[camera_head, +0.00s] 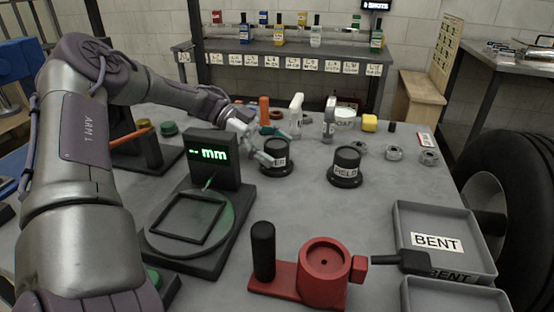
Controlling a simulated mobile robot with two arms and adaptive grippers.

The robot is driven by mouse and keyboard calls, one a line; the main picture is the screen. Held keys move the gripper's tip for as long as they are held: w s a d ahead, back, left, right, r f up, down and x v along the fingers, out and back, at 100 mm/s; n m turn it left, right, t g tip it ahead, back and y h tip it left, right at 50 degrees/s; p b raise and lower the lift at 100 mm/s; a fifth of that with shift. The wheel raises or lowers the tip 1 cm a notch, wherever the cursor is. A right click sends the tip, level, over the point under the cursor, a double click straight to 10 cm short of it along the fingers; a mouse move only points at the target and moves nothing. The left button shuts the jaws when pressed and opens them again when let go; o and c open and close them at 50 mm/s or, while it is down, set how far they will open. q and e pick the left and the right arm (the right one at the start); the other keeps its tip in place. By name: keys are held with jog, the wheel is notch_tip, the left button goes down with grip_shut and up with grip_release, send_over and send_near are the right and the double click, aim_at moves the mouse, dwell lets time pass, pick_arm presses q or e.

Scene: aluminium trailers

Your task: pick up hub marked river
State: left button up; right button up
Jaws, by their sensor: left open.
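Two black hubs stand upright on the grey table. The nearer-left hub (276,166) has a white label of which only the ending "ER" shows; my gripper covers the rest. The other hub (346,164), to its right, is labelled "FIELD". My left gripper (276,148) reaches in from the left and is open at the "ER" hub, with one finger at its left front and the other behind its top. I cannot tell whether the fingers touch it. My right gripper is not in view.
A gauge with a green "mm" display (212,154) stands left of the hubs. A red fixture (324,275) and a grey tray labelled "BENT" (420,216) are at the front. Bottles and small parts stand behind the hubs. A tyre (515,190) is at the right.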

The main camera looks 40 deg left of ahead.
pick_arm(q)
jog(key=shift+c, duration=0.2)
grip_shut()
dwell(0.3)
jog(key=shift+r, duration=0.15)
